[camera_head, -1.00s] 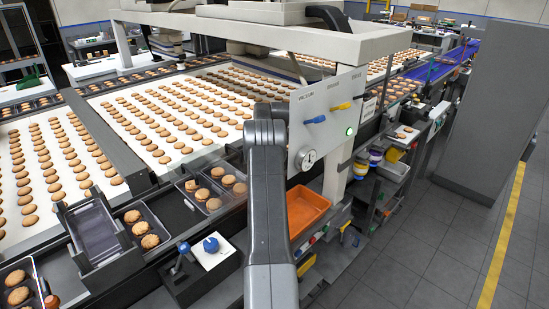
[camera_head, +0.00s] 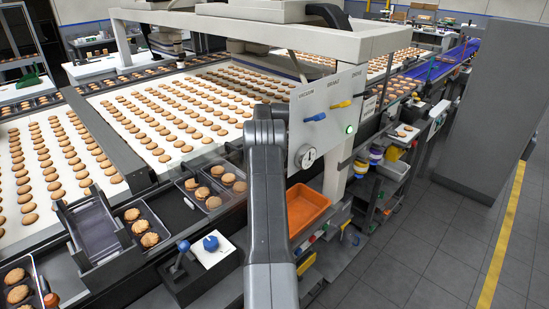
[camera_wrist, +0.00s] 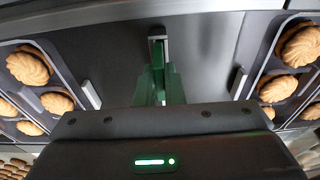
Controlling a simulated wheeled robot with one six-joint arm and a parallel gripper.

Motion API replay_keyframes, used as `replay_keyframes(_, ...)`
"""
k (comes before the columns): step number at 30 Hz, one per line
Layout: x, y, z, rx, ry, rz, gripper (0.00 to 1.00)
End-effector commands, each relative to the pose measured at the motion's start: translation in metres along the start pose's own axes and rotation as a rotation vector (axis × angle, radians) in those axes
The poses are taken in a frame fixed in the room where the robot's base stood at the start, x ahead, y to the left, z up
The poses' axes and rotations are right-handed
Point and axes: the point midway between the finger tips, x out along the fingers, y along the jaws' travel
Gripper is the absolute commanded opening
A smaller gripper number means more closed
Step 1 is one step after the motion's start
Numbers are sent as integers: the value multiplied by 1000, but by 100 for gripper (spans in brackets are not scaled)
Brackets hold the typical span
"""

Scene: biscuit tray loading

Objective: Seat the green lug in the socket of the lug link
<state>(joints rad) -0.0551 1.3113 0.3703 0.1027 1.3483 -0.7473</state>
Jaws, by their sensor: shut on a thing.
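My gripper (camera_wrist: 160,88) is shut on the green lug (camera_wrist: 158,82) in the wrist view. The lug looks dark green and points away from the gripper body. Beyond its far end, a narrow pale-edged fitting (camera_wrist: 157,34) stands on a grey metal surface; it looks like the socket of the lug link. The lug appears in line with this fitting; I cannot tell whether they touch. In the head view my forearm hides the gripper and lug.
Biscuit trays flank the gripper left (camera_wrist: 72,78) and right (camera_wrist: 262,65) in the wrist view. In the head view, a control box with a blue knob (camera_head: 211,243), an orange bin (camera_head: 306,207) and an upright switch panel (camera_head: 325,112) stand near my arm.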

Motion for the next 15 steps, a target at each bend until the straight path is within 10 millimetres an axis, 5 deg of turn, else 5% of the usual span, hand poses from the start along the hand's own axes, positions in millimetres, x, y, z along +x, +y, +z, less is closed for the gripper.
replay_keyframes(15, 14, 0, 2, 0, -1, -1, 0)
